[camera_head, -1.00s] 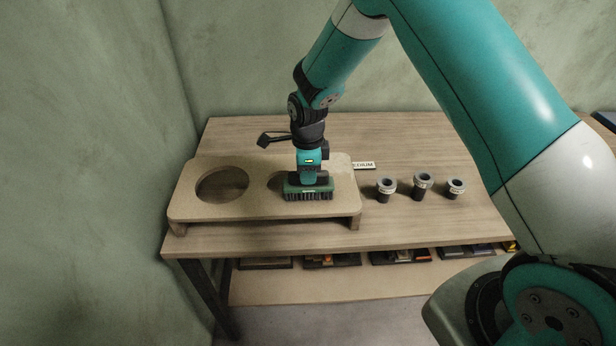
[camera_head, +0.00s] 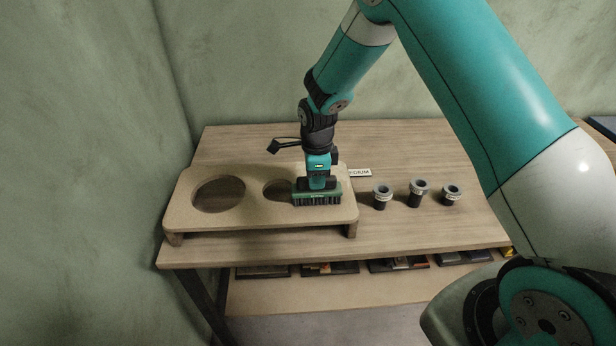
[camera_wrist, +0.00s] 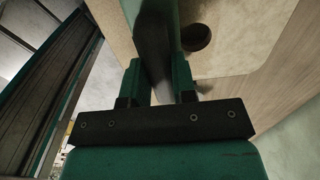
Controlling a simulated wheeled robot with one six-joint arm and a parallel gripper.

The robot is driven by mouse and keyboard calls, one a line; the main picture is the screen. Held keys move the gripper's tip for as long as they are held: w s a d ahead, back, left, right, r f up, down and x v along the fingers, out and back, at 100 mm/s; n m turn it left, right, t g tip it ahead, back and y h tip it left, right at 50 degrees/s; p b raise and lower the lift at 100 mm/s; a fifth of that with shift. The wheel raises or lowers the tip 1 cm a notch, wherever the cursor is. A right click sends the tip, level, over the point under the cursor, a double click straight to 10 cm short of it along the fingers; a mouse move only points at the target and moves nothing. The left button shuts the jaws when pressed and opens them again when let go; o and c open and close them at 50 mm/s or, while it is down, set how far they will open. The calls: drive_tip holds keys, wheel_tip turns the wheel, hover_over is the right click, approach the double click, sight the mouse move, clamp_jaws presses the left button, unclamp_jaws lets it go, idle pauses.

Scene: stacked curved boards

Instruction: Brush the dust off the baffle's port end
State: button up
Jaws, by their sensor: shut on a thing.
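The baffle (camera_head: 261,216) is a pale wooden board raised on short feet on the table, with a large round hole at its left and a smaller one nearer the middle. My gripper (camera_head: 317,183) is shut on a green brush (camera_head: 318,199) with dark bristles pointing down. The brush is over the right part of the baffle; I cannot tell whether its bristles touch the surface. In the wrist view my gripper (camera_wrist: 158,88) points at the baffle (camera_wrist: 228,40), where a small round dark hole and greyish smudges show near the brush.
Several dark cylinders with grey rims, such as this one (camera_head: 419,192), stand right of the baffle. A small white label (camera_head: 360,173) lies behind its right end. A shelf (camera_head: 300,296) with dark trays is under the tabletop. The table's front right is clear.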

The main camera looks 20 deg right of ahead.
sight(334, 177)
drive_tip(key=shift+s+d, duration=0.1)
drive_tip(key=shift+d, duration=0.15)
drive_tip(key=shift+s+d+f, duration=0.1)
drive_tip(key=shift+s+d, duration=0.25)
drive_tip(key=shift+d, duration=0.5)
drive_tip(key=shift+s+d+f, duration=0.1)
drive_tip(key=shift+s+d, duration=0.2)
drive_tip(key=shift+d, duration=0.55)
drive_tip(key=shift+s+d+r, duration=0.1)
drive_tip(key=shift+s+d, duration=0.2)
drive_tip(key=shift+d, duration=0.6)
drive_tip(key=shift+s+d, duration=0.3)
drive_tip(key=shift+d, duration=0.55)
drive_tip(key=shift+w, duration=0.1)
drive_tip(key=shift+w+d+r, duration=0.1)
drive_tip(key=shift+w+d, duration=0.1)
drive_tip(key=shift+w, duration=0.55)
drive_tip(key=shift+w+d+r, duration=0.1)
drive_tip(key=shift+w+d, duration=0.1)
drive_tip(key=shift+w, duration=0.55)
drive_tip(key=shift+a, duration=0.15)
